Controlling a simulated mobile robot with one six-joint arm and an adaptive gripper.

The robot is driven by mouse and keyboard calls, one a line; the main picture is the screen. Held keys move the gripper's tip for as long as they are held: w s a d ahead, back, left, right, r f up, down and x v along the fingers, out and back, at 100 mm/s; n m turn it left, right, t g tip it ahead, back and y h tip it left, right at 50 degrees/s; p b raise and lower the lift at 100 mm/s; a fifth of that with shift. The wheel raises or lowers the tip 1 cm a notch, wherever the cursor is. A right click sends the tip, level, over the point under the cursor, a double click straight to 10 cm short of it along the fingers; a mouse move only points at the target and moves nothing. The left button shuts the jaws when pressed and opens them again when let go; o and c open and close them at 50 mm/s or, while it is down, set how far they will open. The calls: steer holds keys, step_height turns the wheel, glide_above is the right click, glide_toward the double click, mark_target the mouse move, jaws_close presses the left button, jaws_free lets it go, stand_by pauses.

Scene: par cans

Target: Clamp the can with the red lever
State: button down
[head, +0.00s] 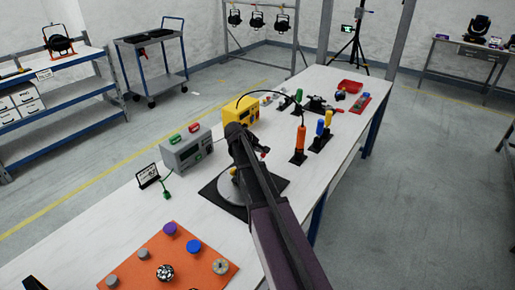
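A round grey metal disc or can base (226,190) sits on a black square mat (212,194) on the white table, mostly behind my arm. A small red tip (264,150), possibly the red lever, shows just right of my dark wrist; its mount is hidden. My gripper (234,169) seems to point down over the disc. Its fingers are too small and covered to read, and I cannot tell whether it touches anything. Black par cans (256,20) hang from a rail at the back.
A grey box (186,149) and a yellow box (239,114) stand left of the arm. An orange board (140,262) with several knobs lies in front. An orange tool (300,139) stands upright to the right. Clamps and a red tray (350,86) are farther back.

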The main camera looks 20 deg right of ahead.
steer(key=shift+w+d+f+g+y+p, duration=0.1)
steer(key=shift+w+d+g+y+p, duration=0.2)
steer(key=shift+d+y+p, duration=0.2)
steer(key=shift+w+d+f+g+y+p, duration=0.1)
steer(key=shift+w+d+g+y+p, duration=0.1)
steer(key=shift+d+g+y+p, duration=0.3)
steer(key=shift+w+d+f+g+y, duration=0.15)
steer(key=shift+d+f+g+y, duration=0.15)
steer(key=shift+y, duration=0.3)
steer(key=shift+w+d+f+g+y, duration=0.2)
steer(key=shift+f+y, duration=0.15)
steer(key=shift+y, duration=0.25)
steer(key=shift+d+f+g+y+b, duration=0.1)
steer(key=shift+f+g+y+b, duration=0.25)
steer(key=shift+f, duration=0.1)
steer(key=shift+d+f+b, duration=0.15)
steer(key=shift+f+b, duration=0.2)
steer(key=shift+b, duration=0.05)
steer(key=shift+f, duration=0.1)
steer(key=shift+w+d+r, duration=0.1)
steer(key=shift+w+r, duration=0.05)
steer(key=shift+r, duration=0.05)
steer(key=shift+r+p, duration=0.2)
steer(key=shift+p, duration=0.1)
steer(key=w+d+p+v, duration=0.1)
steer(key=d+p+v, duration=0.1)
steer(key=p+v, duration=1.1)
steer(key=shift+r, duration=0.3)
